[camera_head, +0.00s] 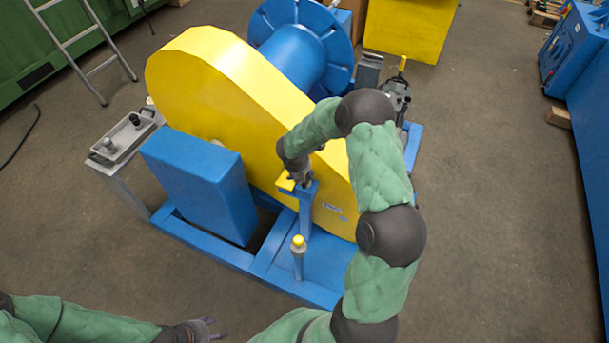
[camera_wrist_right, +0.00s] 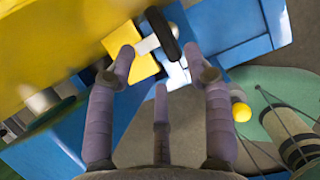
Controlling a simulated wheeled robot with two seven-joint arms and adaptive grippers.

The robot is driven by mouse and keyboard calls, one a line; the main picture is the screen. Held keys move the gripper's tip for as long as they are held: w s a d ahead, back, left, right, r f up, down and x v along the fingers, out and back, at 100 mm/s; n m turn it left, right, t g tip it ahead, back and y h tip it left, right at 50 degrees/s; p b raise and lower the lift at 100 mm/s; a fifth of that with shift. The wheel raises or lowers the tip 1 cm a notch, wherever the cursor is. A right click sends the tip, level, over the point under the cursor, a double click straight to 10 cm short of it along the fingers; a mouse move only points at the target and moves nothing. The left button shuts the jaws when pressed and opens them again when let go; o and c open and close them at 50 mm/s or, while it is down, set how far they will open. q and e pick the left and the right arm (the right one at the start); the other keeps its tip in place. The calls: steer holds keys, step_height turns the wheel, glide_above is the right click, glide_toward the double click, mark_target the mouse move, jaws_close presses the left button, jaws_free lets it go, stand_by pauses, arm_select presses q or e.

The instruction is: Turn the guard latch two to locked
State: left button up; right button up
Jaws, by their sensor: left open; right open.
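The large yellow guard (camera_head: 215,85) covers the chain drive on a blue frame. A blue post (camera_head: 306,212) stands at its front side with a yellow plate (camera_head: 285,182) at its top. In the right wrist view this yellow plate (camera_wrist_right: 147,68) lies beside a dark lever (camera_wrist_right: 162,34) and pale metal pieces; it appears to be the latch, but no label is readable. My right gripper (camera_head: 297,177) is over the post top, partly hiding it. Its purple fingers (camera_wrist_right: 165,70) are open, apart around the near side of the latch, holding nothing. My left gripper (camera_head: 208,328) is open and empty at the bottom.
A short post with a yellow knob (camera_head: 298,243) stands just in front of the latch post; its knob (camera_wrist_right: 241,113) is close to my right fingers. A blue box (camera_head: 200,185) stands left. A grey tray stand (camera_head: 125,140) is farther left.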

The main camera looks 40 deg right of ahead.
steer(key=shift+v, duration=2.5)
